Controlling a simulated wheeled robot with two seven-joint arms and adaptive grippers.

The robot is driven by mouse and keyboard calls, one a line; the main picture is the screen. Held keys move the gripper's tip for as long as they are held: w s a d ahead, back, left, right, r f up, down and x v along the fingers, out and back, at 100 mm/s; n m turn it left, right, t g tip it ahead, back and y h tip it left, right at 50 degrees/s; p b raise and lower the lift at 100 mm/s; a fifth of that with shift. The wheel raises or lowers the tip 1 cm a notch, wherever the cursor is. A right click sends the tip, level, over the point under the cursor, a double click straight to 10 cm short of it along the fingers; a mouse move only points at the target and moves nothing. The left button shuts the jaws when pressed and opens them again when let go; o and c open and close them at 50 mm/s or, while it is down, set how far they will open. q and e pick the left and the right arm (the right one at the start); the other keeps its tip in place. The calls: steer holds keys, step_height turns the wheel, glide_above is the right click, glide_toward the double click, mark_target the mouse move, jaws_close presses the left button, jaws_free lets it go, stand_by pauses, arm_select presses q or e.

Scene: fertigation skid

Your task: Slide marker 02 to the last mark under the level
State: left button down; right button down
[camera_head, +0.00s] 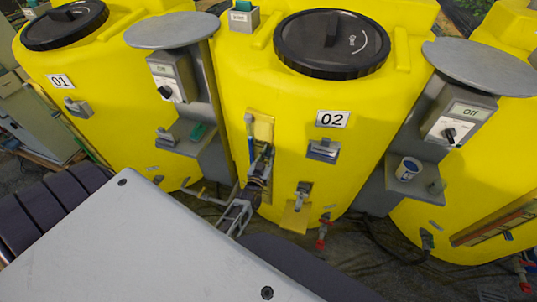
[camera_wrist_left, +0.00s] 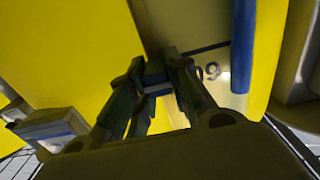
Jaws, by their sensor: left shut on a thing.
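Tank 02 (camera_head: 300,115) is yellow with a black lid and a white label reading 02 (camera_head: 332,119). On its front is an upright level gauge (camera_head: 262,132) with a blue column; this blue column (camera_wrist_left: 243,45) also shows in the left wrist view. My left gripper (camera_head: 257,182) is at the lower part of the gauge. In the left wrist view my left gripper (camera_wrist_left: 157,84) is shut on a small grey-blue piece, seemingly marker 02 (camera_wrist_left: 157,78), mostly hidden by the fingers. A pale scale plate (camera_wrist_left: 212,62) with a dark line and digits lies beside it. My right gripper is not in view.
Tank 01 (camera_head: 105,90) stands left and another yellow tank (camera_head: 430,185) right. Grey control boxes (camera_head: 460,122) with shelves stand between tanks. A metal latch (camera_head: 323,150) and a valve (camera_head: 302,192) project from tank 02 right of the gauge.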

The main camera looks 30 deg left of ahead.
arm_select(q)
steer(key=c, duration=1.5)
jaws_free()
steer(key=shift+w+r, duration=0.1)
steer(key=shift+r, duration=0.2)
steer(key=shift+c, duration=0.2)
steer(key=shift+o, duration=1.1)
steer(key=shift+f, duration=0.15)
steer(key=v, duration=1.2)
steer(key=s+d+f+m+g+h, duration=0.1)
steer(key=s+d+f+g+h, duration=0.2)
steer(key=f, duration=0.8)
steer(key=s+d+f+m+g, duration=0.15)
steer(key=s+d+f, duration=0.3)
steer(key=f, duration=0.55)
steer(key=s+d+f+m+g+h, duration=0.1)
steer(key=s+d+f+g+h, duration=0.2)
steer(key=f, duration=0.8)
steer(key=s+a+f+g, duration=0.1)
steer(key=s+f+g, duration=0.2)
steer(key=s, duration=0.6)
steer(key=s+a+f+m+g+y, duration=0.1)
steer(key=s+a+f+g, duration=0.1)
steer(key=s+f, duration=0.5)
steer(key=s+a+f+g+y, duration=0.1)
steer(key=s+f+g, duration=0.3)
steer(key=s, duration=0.7)
steer(key=shift+a+f+m, duration=0.35)
steer(key=shift+a+f, duration=0.3)
steer(key=shift+f, duration=0.15)
